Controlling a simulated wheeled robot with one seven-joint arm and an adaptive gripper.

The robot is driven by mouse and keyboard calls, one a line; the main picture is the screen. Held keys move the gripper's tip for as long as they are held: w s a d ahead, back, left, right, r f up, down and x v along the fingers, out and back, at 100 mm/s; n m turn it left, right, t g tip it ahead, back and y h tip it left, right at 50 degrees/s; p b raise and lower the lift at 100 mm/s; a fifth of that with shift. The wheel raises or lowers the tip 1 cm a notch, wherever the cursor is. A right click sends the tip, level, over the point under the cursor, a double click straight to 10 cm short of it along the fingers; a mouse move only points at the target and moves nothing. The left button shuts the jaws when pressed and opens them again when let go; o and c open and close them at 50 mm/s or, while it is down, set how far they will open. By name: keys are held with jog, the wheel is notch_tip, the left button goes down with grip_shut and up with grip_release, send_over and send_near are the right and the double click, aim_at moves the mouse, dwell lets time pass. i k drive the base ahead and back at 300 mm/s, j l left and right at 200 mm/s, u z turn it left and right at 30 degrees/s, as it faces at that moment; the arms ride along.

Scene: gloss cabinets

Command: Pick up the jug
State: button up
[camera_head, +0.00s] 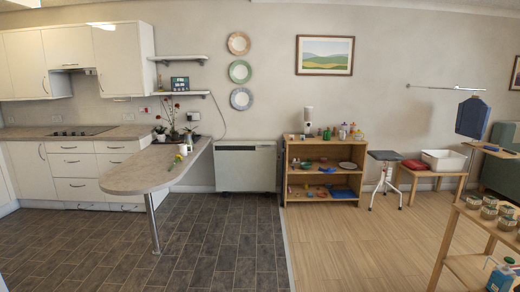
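Small white, green and yellow items (183,150) stand on the peninsula counter (150,170); I cannot tell whether one is a jug. My gripper does not show in the head view.
The wooden shelf unit (467,262) at the right carries several jars (489,210). A low bookcase (322,196), a stool (384,157) and a bench with a white tub (444,159) line the back wall. The wood floor (345,245) and the dark tiles (220,235) are clear.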

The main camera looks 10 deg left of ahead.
aim_at(183, 150)
jog(key=i+j+u, duration=0.2)
jog(key=i, duration=0.4)
jog(key=i+u, duration=0.1)
jog(key=i, duration=1.15)
jog(key=i+u, duration=0.1)
jog(key=i, duration=1.15)
jog(key=i+l+u, duration=0.1)
jog(key=i, duration=1.15)
jog(key=i+l+u, duration=0.2)
jog(key=i+u, duration=0.2)
jog(key=i, duration=0.15)
jog(key=i+l+u, duration=0.4)
jog(key=i, duration=0.15)
jog(key=i+l+u, duration=0.35)
jog(key=i+l, duration=0.1)
jog(key=i, duration=0.05)
